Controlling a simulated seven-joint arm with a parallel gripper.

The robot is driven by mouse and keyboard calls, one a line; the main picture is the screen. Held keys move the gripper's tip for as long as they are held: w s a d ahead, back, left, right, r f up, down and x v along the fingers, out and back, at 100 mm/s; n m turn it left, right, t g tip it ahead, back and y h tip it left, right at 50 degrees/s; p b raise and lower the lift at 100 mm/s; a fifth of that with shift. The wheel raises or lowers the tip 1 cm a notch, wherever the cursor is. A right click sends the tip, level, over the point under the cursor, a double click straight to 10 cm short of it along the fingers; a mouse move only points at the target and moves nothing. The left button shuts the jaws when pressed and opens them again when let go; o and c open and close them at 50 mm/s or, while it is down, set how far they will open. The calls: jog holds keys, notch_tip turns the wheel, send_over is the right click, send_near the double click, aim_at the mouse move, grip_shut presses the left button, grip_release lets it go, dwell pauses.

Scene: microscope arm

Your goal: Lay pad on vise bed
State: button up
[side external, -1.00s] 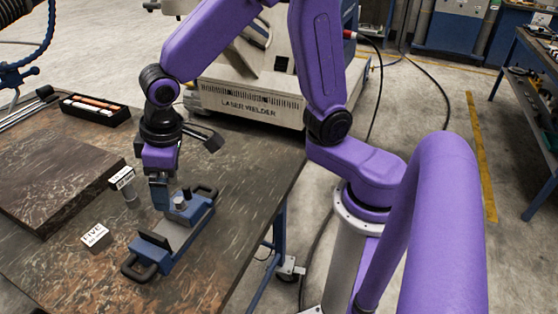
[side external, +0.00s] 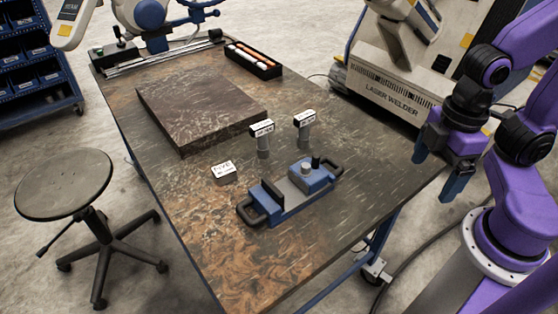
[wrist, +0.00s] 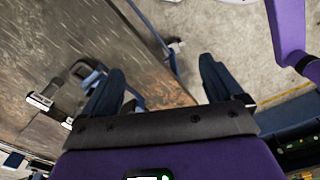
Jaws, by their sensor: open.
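The blue vise (side external: 312,182) lies on the table with black handles at both ends. Its grey bed (side external: 291,194) shows bare between the upright dark jaw plate and the blue block. A small block with a white top reading "FIVE" (side external: 223,172) lies left of the vise; I cannot tell whether it is the pad. Two upright posts with white label heads (side external: 262,140) (side external: 305,128) stand behind the vise. My gripper (side external: 440,168) is open and empty, off the table's right edge, apart from everything. In the wrist view its fingers (wrist: 160,88) are spread, with the vise (wrist: 88,76) beyond the left one.
A dark raised slab (side external: 200,108) covers the table's back left. A black tray of markers (side external: 254,60) sits at the back edge. The laser welder (side external: 390,95) stands behind the table, a stool (side external: 63,185) at left. The table's front (side external: 255,265) is clear.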

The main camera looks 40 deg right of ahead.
jog(key=m+t, duration=0.4)
jog(key=m, duration=1)
send_over(224, 169)
jog(key=s, duration=0.7)
notch_tip(224, 169, down, 8)
jog(key=shift+h, duration=0.4)
jog(key=x, duration=1.1)
jog(key=shift+w+f, duration=0.25)
jog(key=shift+w, duration=0.25)
jog(key=shift+w+a+x, duration=0.1)
jog(key=shift+a+x, duration=0.05)
jog(key=shift+x, duration=1.2)
jog(key=shift+w+a+x, duration=0.1)
jog(key=shift+a+x, duration=0.05)
jog(key=shift+x, duration=1.15)
